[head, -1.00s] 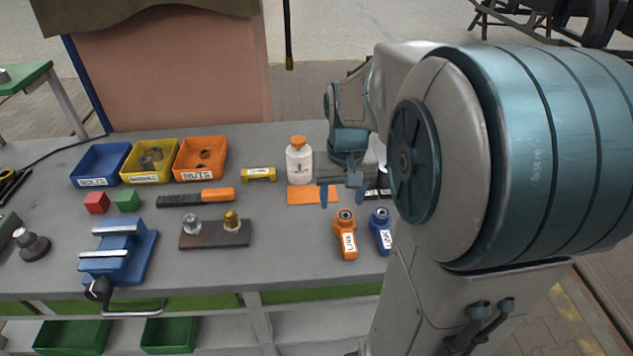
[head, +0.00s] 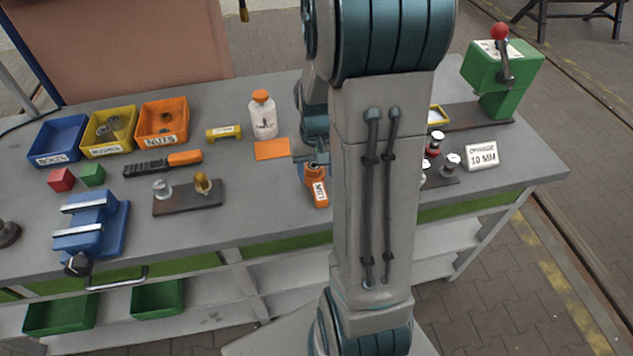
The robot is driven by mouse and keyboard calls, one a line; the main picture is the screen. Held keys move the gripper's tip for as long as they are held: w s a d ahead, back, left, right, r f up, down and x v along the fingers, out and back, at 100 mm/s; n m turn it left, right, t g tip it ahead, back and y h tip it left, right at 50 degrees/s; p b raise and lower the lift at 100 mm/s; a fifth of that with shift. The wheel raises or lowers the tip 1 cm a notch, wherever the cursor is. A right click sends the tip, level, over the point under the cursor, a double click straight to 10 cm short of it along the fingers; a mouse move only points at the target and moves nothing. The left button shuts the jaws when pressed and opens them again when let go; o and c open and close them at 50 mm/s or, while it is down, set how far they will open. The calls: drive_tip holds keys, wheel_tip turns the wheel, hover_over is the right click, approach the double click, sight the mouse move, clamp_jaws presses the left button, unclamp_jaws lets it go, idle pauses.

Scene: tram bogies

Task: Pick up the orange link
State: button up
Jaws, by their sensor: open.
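The orange link (head: 318,195) lies on the grey bench top with its white label facing up, just left of my forearm. My gripper (head: 312,161) is open at the far end of the link, by its ring-shaped head. The fingers appear to sit on either side of that head. I cannot tell whether they touch it or how high they are. My arm covers the bench right of the link, and the blue link does not show.
A dark plate (head: 190,197) with two fittings lies to the left. A green press (head: 500,78) and a white sign (head: 481,156) are at the right.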

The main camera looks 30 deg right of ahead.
sight(317, 181)
drive_tip(key=shift+d+f, duration=0.1)
drive_tip(key=shift+f, duration=1.75)
drive_tip(key=shift+c, duration=0.3)
clamp_jaws()
drive_tip(key=shift+w+r, duration=0.1)
drive_tip(key=shift+r, duration=0.1)
